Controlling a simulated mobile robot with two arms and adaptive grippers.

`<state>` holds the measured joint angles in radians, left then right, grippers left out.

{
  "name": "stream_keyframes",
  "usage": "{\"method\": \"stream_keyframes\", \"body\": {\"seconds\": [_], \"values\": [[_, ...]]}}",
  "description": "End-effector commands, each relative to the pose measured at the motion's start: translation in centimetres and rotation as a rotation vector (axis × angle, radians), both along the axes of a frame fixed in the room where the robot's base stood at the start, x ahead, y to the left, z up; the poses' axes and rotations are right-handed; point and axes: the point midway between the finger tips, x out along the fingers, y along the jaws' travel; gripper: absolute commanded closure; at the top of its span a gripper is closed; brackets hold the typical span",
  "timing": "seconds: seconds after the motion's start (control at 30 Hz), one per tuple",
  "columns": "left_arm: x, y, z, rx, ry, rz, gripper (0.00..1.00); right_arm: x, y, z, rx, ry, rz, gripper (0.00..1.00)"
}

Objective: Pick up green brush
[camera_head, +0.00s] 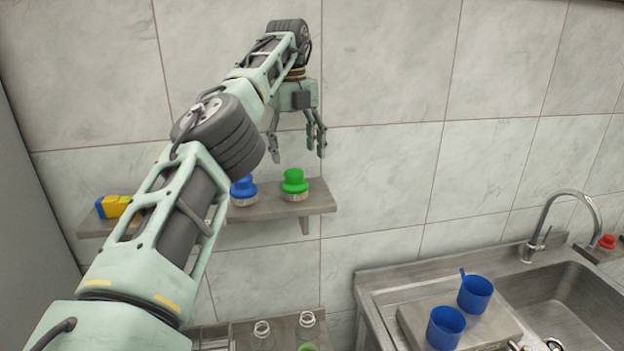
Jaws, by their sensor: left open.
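The green brush (294,185) stands upright, bristles down, near the right end of the wall shelf (316,202). It has a round green top and pale bristles. My left gripper (297,150) hangs from its arm above the green brush, with its fingers spread and pointing down. It is open and empty, with a gap between the fingertips and the brush top. My right gripper is not in view.
A blue brush (243,190) stands left of the green one. A yellow-and-blue sponge (113,207) lies at the shelf's left. Below are bottles (307,327), two blue cups (446,328) and a sink with a faucet (545,236). The tiled wall is close behind.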

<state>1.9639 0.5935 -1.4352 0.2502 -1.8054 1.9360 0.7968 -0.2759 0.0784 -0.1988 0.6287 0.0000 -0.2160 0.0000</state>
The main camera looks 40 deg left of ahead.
Motion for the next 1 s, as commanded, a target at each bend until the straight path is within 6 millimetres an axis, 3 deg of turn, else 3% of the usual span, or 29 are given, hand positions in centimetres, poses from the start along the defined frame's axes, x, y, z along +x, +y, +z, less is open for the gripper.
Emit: {"method": "stream_keyframes", "body": {"seconds": [0.17,0.4,0.5,0.63,0.83,1.0], "values": [[0.0,0.2,-1.4,-0.001,0.001,0.000,0.32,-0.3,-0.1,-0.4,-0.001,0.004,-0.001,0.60],[0.0,0.0,-2.5,-0.001,-0.001,-0.001,0.32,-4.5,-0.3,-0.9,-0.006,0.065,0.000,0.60],[0.0,0.0,-2.9,-0.001,0.000,-0.001,0.32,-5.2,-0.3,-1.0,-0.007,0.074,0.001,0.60],[-0.2,0.0,-3.8,0.000,0.000,-0.002,0.32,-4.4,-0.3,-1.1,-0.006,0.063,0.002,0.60],[-0.6,-0.2,-5.5,-0.002,0.001,-0.002,0.32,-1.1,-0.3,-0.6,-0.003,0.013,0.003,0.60],[-0.5,-0.3,-7.3,-0.001,0.002,-0.002,0.32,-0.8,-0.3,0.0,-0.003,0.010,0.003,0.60]]}}
